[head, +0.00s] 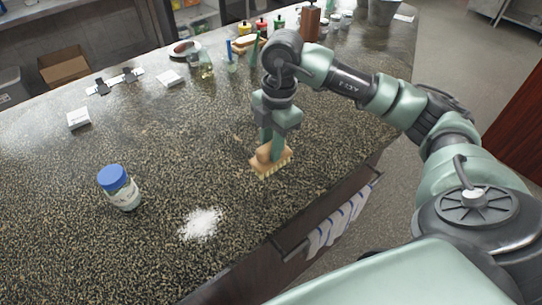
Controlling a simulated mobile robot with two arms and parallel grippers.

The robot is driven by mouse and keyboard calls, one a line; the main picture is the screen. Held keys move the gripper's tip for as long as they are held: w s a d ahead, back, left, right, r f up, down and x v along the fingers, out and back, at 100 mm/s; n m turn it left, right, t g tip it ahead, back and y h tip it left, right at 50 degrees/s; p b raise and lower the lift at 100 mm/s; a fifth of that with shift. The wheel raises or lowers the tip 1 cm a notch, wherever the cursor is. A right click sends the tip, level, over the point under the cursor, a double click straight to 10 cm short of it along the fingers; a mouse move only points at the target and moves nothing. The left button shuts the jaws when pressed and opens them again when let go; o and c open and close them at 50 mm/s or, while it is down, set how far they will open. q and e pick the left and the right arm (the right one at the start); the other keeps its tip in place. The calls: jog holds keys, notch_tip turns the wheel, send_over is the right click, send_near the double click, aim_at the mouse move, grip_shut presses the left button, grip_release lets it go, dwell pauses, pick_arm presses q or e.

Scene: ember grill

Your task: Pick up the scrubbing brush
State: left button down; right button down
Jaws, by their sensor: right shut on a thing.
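The scrubbing brush (270,161) has a tan wooden body with pale bristles facing down. It is at the middle of the head view, over the speckled dark counter (170,140). My right gripper (272,143) reaches down from above and is shut on the brush, with a finger covering part of its top. I cannot tell whether the bristles touch the counter or hang just above it. My left gripper is not in view.
A blue-lidded jar (120,187) stands at the left. A white powder patch (201,223) lies near the front edge. Bottles, a glass jar (206,66) and other small items line the back. Striped towels (340,220) hang off the front. The counter around the brush is clear.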

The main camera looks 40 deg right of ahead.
notch_tip(320, 180, up, 8)
jog(key=shift+w+b, duration=0.1)
jog(key=shift+b, duration=0.4)
notch_tip(320, 180, up, 8)
jog(key=p, duration=0.1)
jog(key=c, duration=1.8)
grip_release()
grip_shut()
jog(key=shift+f+p, duration=0.1)
jog(key=shift+p, duration=0.2)
